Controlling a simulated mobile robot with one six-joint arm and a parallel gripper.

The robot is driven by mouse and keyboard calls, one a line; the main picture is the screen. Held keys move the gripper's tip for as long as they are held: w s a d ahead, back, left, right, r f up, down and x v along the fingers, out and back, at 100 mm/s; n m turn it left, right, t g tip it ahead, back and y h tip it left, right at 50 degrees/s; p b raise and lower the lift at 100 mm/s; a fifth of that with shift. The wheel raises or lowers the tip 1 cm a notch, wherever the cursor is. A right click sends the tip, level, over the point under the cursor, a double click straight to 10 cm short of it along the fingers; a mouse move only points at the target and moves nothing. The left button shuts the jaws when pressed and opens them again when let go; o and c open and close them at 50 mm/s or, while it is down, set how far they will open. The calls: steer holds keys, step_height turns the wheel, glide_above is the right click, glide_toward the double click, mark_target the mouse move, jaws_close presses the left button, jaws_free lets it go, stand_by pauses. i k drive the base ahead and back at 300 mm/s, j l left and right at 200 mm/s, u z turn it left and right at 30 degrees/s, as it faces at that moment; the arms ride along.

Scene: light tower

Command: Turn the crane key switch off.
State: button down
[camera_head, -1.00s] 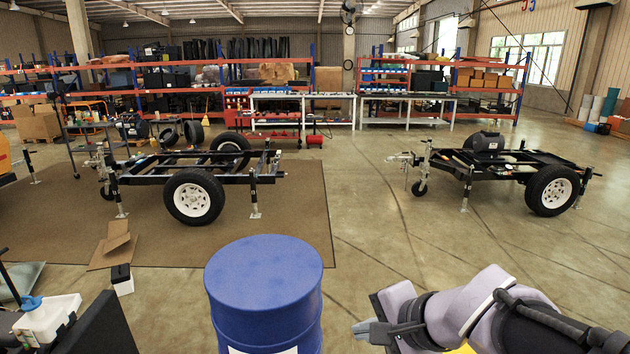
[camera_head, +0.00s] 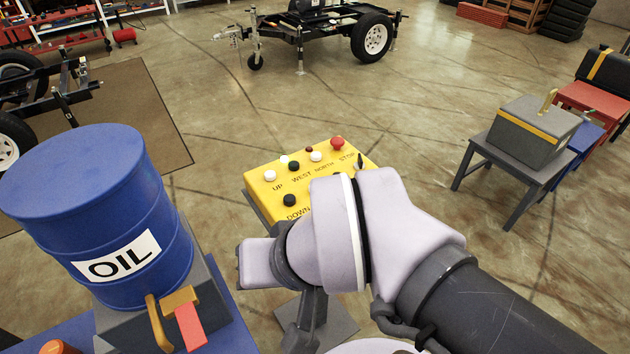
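The yellow crane control box (camera_head: 262,190) is in the middle of the head view, partly hidden behind my wrist. Its top has several round buttons, with labels such as UP, DOWN, WEST, NORTH and STOP. A small dark, upright piece with a pale base, which looks like the key switch (camera_head: 359,161), sits at the box's right end, near the red STOP button. Its turned position is too small to read. My arm lies in front of the box's near right part. A dark part at the end of my arm (camera_head: 304,325) hangs below the wrist; its fingertips cannot be made out.
A blue OIL drum (camera_head: 85,220) stands close on the left, with a red-and-yellow handled item (camera_head: 185,318) in front of it. A grey toolbox (camera_head: 530,130) sits on a small table at right. A trailer frame (camera_head: 320,35) stands behind. The floor between is clear.

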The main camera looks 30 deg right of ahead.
mark_target(360, 167)
steer(key=i+l, duration=0.1)
steer(key=l, duration=0.75)
steer(key=i+l, duration=0.15)
steer(key=l, duration=0.25)
steer(key=i+l, duration=0.1)
steer(key=l, duration=0.3)
